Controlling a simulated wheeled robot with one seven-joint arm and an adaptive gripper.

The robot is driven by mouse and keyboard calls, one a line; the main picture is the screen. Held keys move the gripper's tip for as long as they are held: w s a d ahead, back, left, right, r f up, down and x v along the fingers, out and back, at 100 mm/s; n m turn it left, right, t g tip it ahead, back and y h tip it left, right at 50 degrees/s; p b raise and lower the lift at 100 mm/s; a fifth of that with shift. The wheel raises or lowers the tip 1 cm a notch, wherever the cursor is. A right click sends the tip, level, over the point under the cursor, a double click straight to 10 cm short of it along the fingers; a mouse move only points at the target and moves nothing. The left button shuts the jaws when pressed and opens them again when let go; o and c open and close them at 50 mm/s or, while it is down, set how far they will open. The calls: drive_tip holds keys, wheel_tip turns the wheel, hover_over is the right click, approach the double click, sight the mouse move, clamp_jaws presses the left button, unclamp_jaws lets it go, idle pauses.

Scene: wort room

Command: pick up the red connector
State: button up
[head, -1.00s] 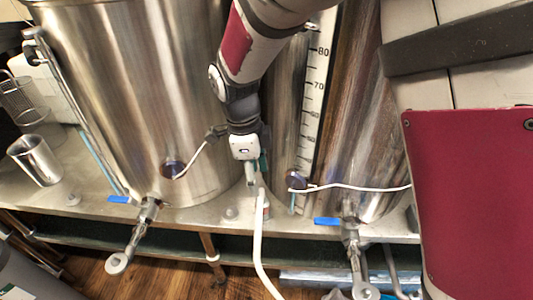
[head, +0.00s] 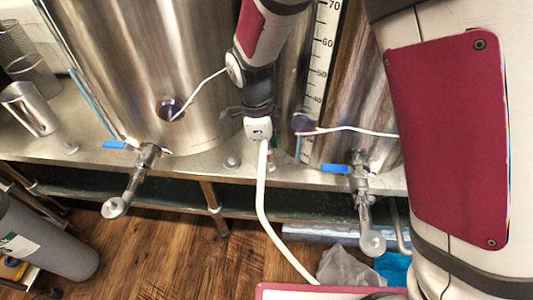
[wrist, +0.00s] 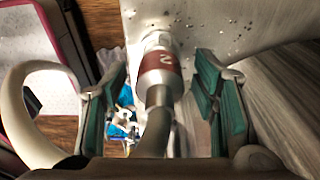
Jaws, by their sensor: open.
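The red connector (wrist: 160,62) shows in the wrist view as a metal fitting with a red band and a pale mark on it. A grey stem or hose runs from it toward the camera. My gripper (wrist: 160,78) is open, with one green-padded finger on each side of the connector and visible gaps between. In the head view my gripper (head: 258,135) is over the front edge of the steel bench, and it mostly hides the connector there. A white hose (head: 261,195) hangs from near the gripper toward the floor.
Two steel tanks (head: 150,75) stand behind on the bench (head: 195,165). Blue-handled valves (head: 137,147) stick out on both sides of my gripper. A steel cup (head: 32,110) lies at the left. Wooden floor (head: 165,250) is open in front.

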clamp_jaws()
idle(0.3)
wheel_tip(320, 180, up, 10)
drive_tip(key=p, duration=0.4)
drive_tip(key=shift+r+p, duration=0.15)
drive_tip(key=shift+p, duration=0.15)
drive_tip(key=shift+r+p, duration=2.05)
drive_tip(key=shift+r, duration=0.1)
